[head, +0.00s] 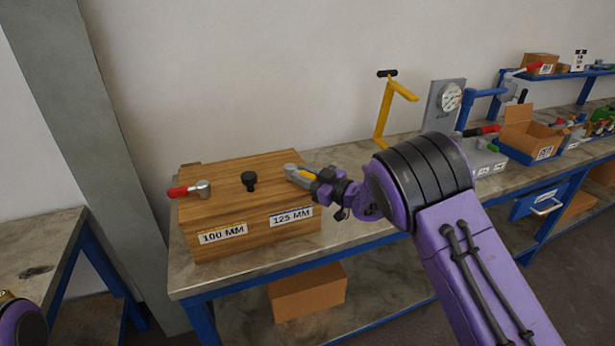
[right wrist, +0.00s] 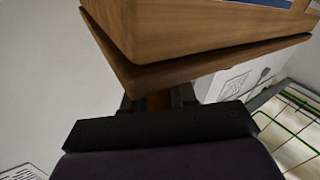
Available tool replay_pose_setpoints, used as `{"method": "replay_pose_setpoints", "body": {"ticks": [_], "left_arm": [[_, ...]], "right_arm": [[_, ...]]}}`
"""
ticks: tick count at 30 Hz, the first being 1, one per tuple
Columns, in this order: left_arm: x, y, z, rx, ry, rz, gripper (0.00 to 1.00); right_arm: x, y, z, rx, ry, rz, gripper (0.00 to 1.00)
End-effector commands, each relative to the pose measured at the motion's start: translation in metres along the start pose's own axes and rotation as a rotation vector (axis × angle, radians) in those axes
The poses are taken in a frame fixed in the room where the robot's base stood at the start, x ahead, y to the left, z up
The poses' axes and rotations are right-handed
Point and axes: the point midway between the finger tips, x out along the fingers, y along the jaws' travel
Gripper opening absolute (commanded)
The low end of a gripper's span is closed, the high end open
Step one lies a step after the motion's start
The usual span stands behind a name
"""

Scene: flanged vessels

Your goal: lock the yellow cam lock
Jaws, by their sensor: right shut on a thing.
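The yellow cam lock (head: 304,173) is on the right part of the wooden box's top, above the 125 MM label. It has a grey rounded pivot, and its yellow lever points right, toward my right gripper (head: 322,184). My right gripper is shut on the lever; its fingers hide the lever's end. In the right wrist view a brownish-yellow piece (right wrist: 158,102) shows between the dark fingers, close to the wood. The exact lever angle is hard to tell. My left gripper is out of view; only part of my left arm shows at the lower left.
The wooden box (head: 220,215) stands on a workbench (head: 195,278). A yellow stand (head: 387,108) and a cardboard box (head: 530,130) stand farther right. The bench front is clear.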

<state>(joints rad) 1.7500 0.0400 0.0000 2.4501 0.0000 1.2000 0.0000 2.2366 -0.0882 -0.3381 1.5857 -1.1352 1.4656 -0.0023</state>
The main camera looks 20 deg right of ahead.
Motion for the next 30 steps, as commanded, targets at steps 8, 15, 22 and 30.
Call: {"method": "replay_pose_setpoints", "body": {"ticks": [8, 15, 22, 30], "left_arm": [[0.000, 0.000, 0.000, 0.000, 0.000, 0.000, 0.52], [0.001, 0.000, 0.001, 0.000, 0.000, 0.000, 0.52], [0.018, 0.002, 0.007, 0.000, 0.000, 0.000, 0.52], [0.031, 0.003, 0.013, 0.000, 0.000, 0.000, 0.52]], "right_arm": [[-0.001, 0.001, 0.000, 0.001, 0.001, 0.002, 0.52], [-0.003, 0.001, 0.000, 0.001, 0.001, 0.004, 0.52], [-0.046, 0.001, 0.004, 0.002, 0.001, 0.008, 0.52], [-0.098, 0.001, 0.002, 0.001, 0.001, 0.004, 0.52]]}}
